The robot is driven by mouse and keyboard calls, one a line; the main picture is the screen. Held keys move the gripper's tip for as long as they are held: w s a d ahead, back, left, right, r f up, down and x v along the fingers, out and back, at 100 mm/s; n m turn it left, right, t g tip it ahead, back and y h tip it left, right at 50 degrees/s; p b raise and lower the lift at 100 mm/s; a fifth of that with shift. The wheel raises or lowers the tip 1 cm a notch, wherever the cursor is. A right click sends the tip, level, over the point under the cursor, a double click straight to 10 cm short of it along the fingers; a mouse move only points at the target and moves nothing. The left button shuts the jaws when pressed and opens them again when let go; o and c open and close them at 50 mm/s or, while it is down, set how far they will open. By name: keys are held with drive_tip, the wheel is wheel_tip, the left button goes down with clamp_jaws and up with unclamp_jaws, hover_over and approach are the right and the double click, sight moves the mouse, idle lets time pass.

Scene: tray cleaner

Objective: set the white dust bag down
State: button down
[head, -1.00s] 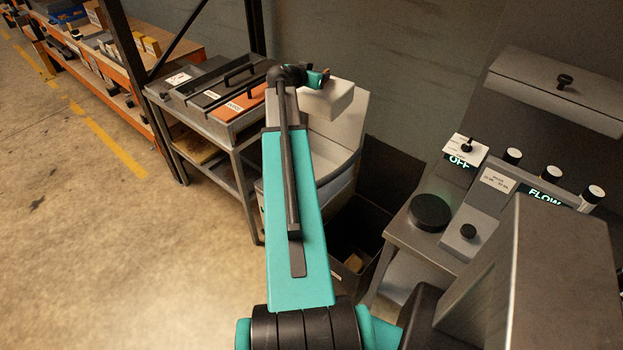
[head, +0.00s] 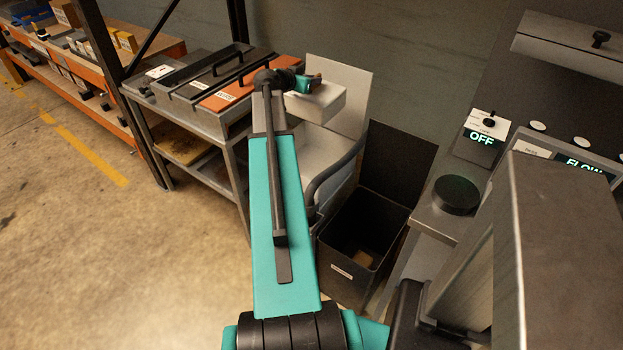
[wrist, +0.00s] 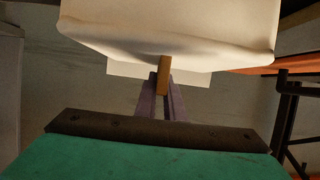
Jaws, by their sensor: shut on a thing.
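The white dust bag (head: 318,103) is a pale block-like bag at the far end of my arm in the head view. It also shows large across the top of the wrist view (wrist: 175,28). My gripper (head: 307,86) is shut on it by a small tan tab, seen between the fingers in the wrist view (wrist: 163,78). In the head view the bag overlaps a pale grey chair-shaped unit (head: 354,85) with an upright back panel. I cannot tell whether the bag touches it.
A grey bench (head: 208,123) with black and orange handled lids stands left. An open dark bin (head: 345,270) with something tan inside stands right of my arm. Further right is a grey control unit (head: 437,222) with a black knob and an OFF display. Floor at left is clear.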

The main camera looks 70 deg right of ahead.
wheel_tip(320, 180, down, 23)
drive_tip(key=b, duration=2.1)
drive_tip(key=shift+w+b, duration=0.3)
drive_tip(key=shift+w, duration=0.1)
drive_tip(key=shift+r, duration=0.1)
wheel_tip(320, 180, down, 6)
drive_tip(key=b, duration=0.1)
drive_tip(key=shift+f+b, duration=0.35)
drive_tip(key=shift+f, duration=1.7)
drive_tip(key=c, duration=1.8)
unclamp_jaws()
drive_tip(key=shift+c, duration=0.2)
drive_tip(key=p+v, duration=0.1)
drive_tip(key=v, duration=1.1)
